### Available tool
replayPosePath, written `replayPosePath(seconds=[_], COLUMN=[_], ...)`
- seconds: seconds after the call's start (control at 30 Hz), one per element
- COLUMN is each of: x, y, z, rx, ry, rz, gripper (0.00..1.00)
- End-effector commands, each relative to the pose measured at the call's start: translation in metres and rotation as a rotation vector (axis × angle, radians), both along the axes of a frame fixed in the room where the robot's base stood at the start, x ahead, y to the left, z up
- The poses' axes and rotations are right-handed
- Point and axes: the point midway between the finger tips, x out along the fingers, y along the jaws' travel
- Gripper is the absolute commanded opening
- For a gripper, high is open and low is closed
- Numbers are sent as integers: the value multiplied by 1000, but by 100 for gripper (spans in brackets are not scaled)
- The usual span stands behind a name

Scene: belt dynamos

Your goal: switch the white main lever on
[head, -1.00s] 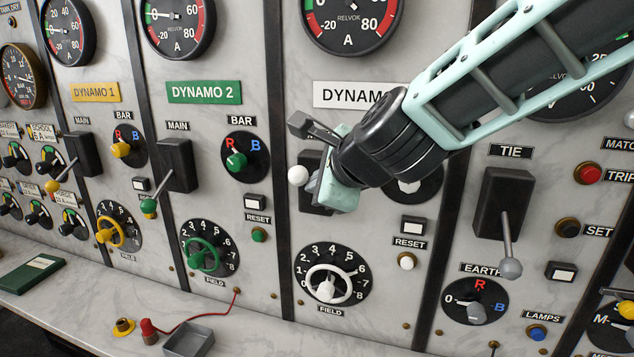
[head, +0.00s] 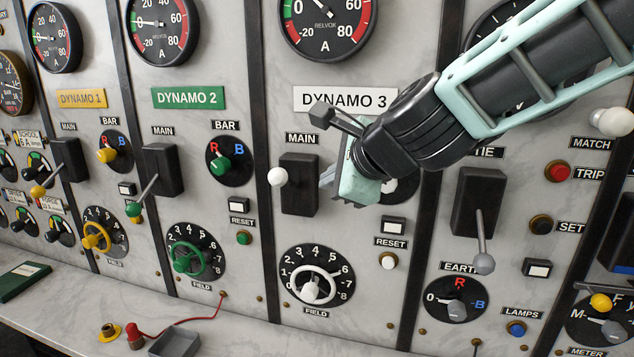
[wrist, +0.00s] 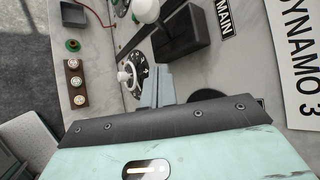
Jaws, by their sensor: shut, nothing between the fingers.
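The white main lever's round knob (head: 277,176) stands out from its black switch box (head: 299,185) under the DYNAMO 3 sign. The knob shows at the upper-left part of the box, higher on its box than the green and yellow main levers' knobs. My gripper (head: 326,177) is shut and empty, just right of the box, with its fingertips near the box's right edge. Contact cannot be told. In the wrist view the shut fingers (wrist: 157,88) point at the panel below the box (wrist: 182,38); the white knob (wrist: 145,9) is at the top edge.
The white field wheel (head: 312,287) is below the box. A reset button (head: 388,261) sits lower right. The tie lever (head: 483,262) hangs down at right. My wrist partly hides the DYNAMO 3 bar dial (head: 407,190). A grey tray (head: 174,340) lies on the ledge below.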

Motion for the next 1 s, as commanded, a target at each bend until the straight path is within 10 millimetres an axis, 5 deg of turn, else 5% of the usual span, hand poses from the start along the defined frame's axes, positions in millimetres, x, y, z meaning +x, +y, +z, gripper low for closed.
replayPosePath(seconds=[0.2, 0.67, 0.83, 1.0], x=[-12, -16, -41, -113], y=[-15, -17, -5, 9], z=[25, 25, -12, -100], rx=[1, -3, -145, -502], ry=[0, 1, -10, -50], rz=[-1, 5, 192, 705], gripper=[0, 0, 0, 0])
